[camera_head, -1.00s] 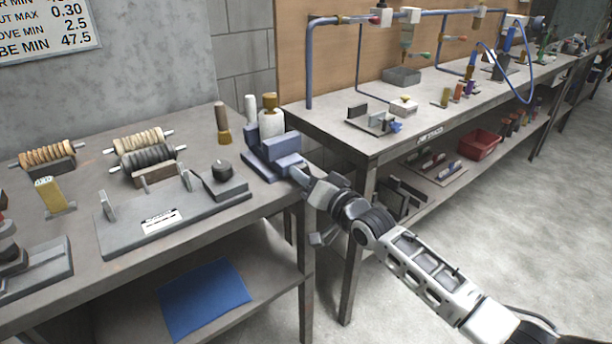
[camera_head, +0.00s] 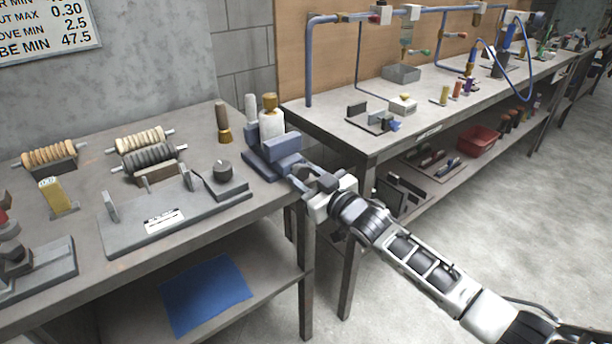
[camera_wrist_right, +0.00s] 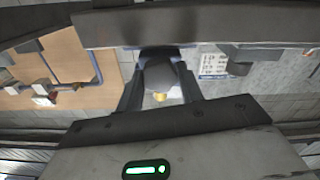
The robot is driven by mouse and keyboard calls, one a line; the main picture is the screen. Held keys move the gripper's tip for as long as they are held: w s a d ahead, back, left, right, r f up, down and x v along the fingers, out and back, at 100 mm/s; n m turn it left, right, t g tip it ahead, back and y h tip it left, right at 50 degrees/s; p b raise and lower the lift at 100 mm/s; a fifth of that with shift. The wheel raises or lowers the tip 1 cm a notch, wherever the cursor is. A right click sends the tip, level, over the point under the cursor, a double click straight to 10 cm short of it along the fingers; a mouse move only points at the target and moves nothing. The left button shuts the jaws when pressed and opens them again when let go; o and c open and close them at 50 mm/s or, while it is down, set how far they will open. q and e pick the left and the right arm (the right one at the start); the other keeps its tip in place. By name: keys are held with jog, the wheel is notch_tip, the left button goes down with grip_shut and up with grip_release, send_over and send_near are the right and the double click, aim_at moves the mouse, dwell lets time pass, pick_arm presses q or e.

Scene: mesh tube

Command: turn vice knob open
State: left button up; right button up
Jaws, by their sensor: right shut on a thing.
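The blue-grey vice (camera_head: 266,165) stands at the right front corner of the left workbench, with its blocky jaw facing my right arm. My right gripper (camera_head: 299,180) reaches it from the right and is shut on the vice knob at the vice's front. The fingers cover most of the knob in the head view. In the right wrist view the round grey knob (camera_wrist_right: 160,76) sits between the two fingers (camera_wrist_right: 160,92). My left gripper is not in view.
A white bottle with a brass cap (camera_head: 270,122) and a brush (camera_head: 223,124) stand behind the vice. A grey fixture plate (camera_head: 130,235) lies to its left. The second workbench (camera_head: 365,145) is close on the right of my gripper.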

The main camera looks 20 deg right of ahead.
jog(key=shift+f+n, duration=0.1)
jog(key=shift+n, duration=0.4)
jog(key=o, duration=1)
jog(key=shift+s, duration=0.1)
jog(key=v, duration=1.5)
jog(key=shift+s+d, duration=0.2)
jog(key=shift+s, duration=0.15)
